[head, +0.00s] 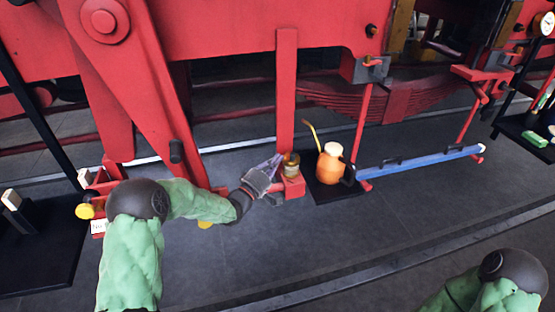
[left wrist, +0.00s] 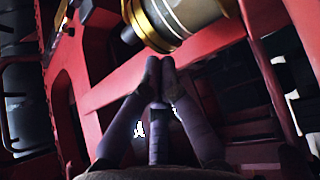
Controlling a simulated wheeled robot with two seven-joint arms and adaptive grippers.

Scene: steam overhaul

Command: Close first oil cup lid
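A small brass oil cup (head: 291,162) stands on a red bracket at the foot of a red upright, near the middle of the head view. It shows large at the top of the left wrist view as a gold and silver cylinder (left wrist: 185,20). I cannot make out its lid or tell whether it is open. My left gripper (head: 276,162) is just left of the cup, and its fingertips (left wrist: 160,64) come together close beside the cup's gold rim, with nothing seen between them. I cannot tell whether they touch the cup. My right gripper is out of view.
An orange oil can (head: 330,165) with a thin spout stands on a dark mat right of the cup. A blue bar (head: 420,160) extends to the right beyond it. The red frame (head: 286,90) rises behind the cup. The grey floor (head: 330,235) in front is clear.

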